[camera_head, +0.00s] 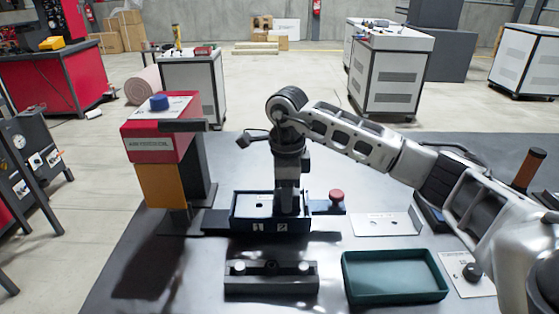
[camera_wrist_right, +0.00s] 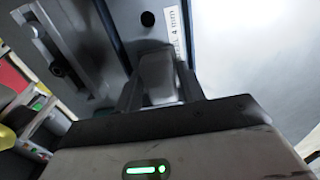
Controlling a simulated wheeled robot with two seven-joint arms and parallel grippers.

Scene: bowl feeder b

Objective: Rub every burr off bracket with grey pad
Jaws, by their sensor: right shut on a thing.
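My right gripper (camera_head: 288,210) points down over the dark blue tray marked 1 and 2 (camera_head: 240,225). Its fingertips are partly hidden in the head view. In the right wrist view the fingers (camera_wrist_right: 158,88) are shut on a grey block (camera_wrist_right: 157,70), which looks like the grey pad. A dark surface with a round hole and a "4 mm" label lies just beyond it; I cannot tell whether the block touches it. A pale plate with holes (camera_head: 258,203) lies in the tray. Another pale plate (camera_head: 380,224) lies on the table to the right. I cannot tell which is the bracket, and no burrs are discernible.
A grey fixture bar (camera_head: 270,280) and an empty-looking green tray (camera_head: 395,276) stand at the front. A red-topped knob (camera_head: 336,196) is right of the blue tray. A red and orange machine with a blue button (camera_head: 158,103) stands at the left. The front-left table is clear.

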